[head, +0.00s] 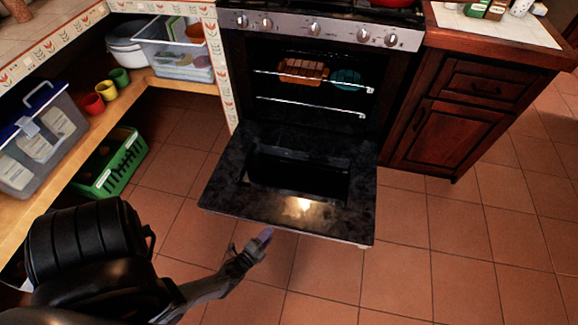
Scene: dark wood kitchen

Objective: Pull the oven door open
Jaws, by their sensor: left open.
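The oven (318,32) stands at the top middle of the head view, below a silver panel with several knobs. Its dark door (226,190) is folded down and lies about flat, with the cavity open behind it. Inside are wire racks (300,102), an orange-brown item (302,72) and a teal item (345,78). My left gripper (262,243) is open and empty, in front of and below the door's front left edge. It appears apart from the door. The door's handle is hidden under the front edge. My right gripper is not in view.
A wooden shelf (120,88) at left holds clear bins, cups and a white tub, with a green crate (112,165) beneath. A dark wood cabinet (455,125) adjoins the oven at right. The tiled floor (470,250) is clear in front and at right.

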